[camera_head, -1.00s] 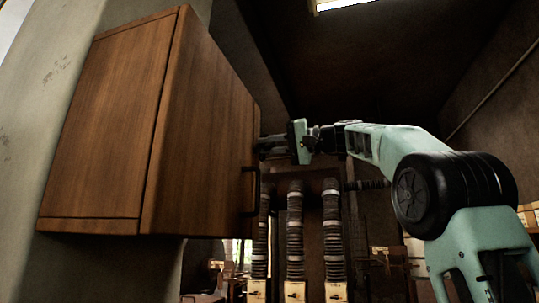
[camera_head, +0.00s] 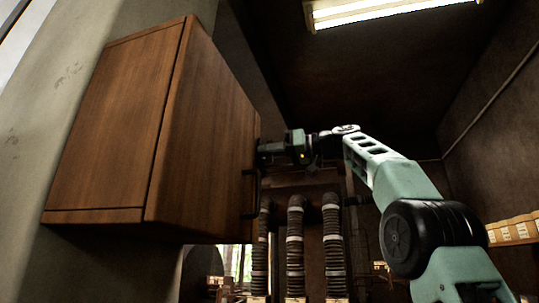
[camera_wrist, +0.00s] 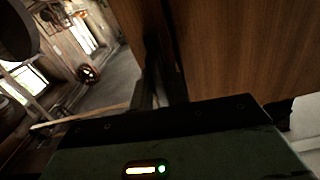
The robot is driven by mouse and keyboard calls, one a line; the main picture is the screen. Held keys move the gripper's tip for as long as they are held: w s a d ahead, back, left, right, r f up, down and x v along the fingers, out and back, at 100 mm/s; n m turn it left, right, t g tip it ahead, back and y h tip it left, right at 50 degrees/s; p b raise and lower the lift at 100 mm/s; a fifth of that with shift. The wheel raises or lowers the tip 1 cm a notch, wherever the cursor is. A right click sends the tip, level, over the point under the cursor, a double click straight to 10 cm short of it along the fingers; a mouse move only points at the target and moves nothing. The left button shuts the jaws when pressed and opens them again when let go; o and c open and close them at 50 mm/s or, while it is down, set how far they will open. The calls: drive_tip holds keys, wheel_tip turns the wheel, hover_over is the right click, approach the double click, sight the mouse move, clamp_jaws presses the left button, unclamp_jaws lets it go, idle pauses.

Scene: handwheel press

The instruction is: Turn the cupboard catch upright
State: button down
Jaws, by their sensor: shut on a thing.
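The brown wooden cupboard (camera_head: 205,135) hangs on the wall at the left of the head view, its door closed as far as I can see. A dark upright handle (camera_head: 252,193) sits low on its front face. My gripper (camera_head: 262,151) is against the front face above the handle, shut on the catch. The catch itself is too dark and covered by the fingers to make out, so its angle cannot be told. In the wrist view, dark fingers (camera_wrist: 163,75) reach to the wood of the cupboard (camera_wrist: 235,50), and the room looks tilted.
Several ribbed dark hoses (camera_head: 296,240) stand below and behind my gripper. A lit ceiling lamp (camera_head: 395,10) is at the top. Boxes (camera_head: 512,230) stand on a shelf at the right. The space right of the cupboard front, above my arm, is open.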

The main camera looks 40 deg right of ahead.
drive_tip(key=shift+f+n, duration=0.1)
drive_tip(key=shift+n, duration=0.5)
drive_tip(key=c, duration=1.4)
unclamp_jaws()
drive_tip(key=shift+c, duration=0.2)
drive_tip(key=b+v, duration=0.2)
drive_tip(key=v, duration=1.5)
drive_tip(key=shift+d, duration=0.15)
